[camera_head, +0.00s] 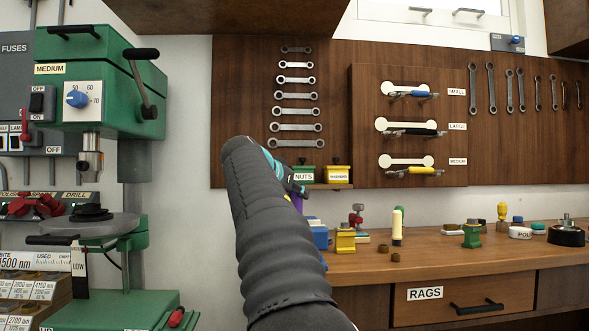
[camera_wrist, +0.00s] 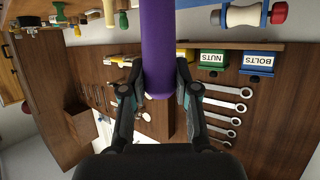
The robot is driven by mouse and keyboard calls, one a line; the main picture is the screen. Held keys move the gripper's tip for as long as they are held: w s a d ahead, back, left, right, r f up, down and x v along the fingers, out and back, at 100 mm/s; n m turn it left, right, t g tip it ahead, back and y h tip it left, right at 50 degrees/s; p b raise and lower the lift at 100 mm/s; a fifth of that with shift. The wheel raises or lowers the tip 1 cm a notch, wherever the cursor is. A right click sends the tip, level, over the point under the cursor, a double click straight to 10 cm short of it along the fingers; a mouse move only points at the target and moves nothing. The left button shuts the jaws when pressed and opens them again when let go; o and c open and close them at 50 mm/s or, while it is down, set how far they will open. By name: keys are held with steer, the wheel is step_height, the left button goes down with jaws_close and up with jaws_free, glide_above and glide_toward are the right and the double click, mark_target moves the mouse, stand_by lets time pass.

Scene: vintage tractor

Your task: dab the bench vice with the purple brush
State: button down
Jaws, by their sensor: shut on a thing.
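My gripper (camera_head: 290,178) is raised in front of the wall panel, above the left end of the workbench, mostly hidden behind my arm in the head view. In the wrist view my gripper (camera_wrist: 160,92) is shut on the purple brush (camera_wrist: 158,45), whose thick purple handle runs up out of the frame. A small purple part of the brush also shows in the head view (camera_head: 297,204). The brush's bristles are not visible. I cannot pick out the bench vice for certain; a blue object (camera_head: 320,237) on the bench is partly hidden by my arm.
Green nuts bin (camera_head: 303,174) and yellow bin (camera_head: 338,174) sit on the wall panel. A green drill press (camera_head: 100,90) stands left. The bench front is mostly clear.

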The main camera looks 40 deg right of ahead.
steer(key=shift+w+a+r, duration=0.15)
steer(key=shift+a+r, duration=0.05)
steer(key=shift+r, duration=0.2)
steer(key=shift+w+a+r, duration=0.15)
steer(key=shift+r, duration=1.75)
steer(key=shift+s+r, duration=0.1)
steer(key=shift+r, duration=0.35)
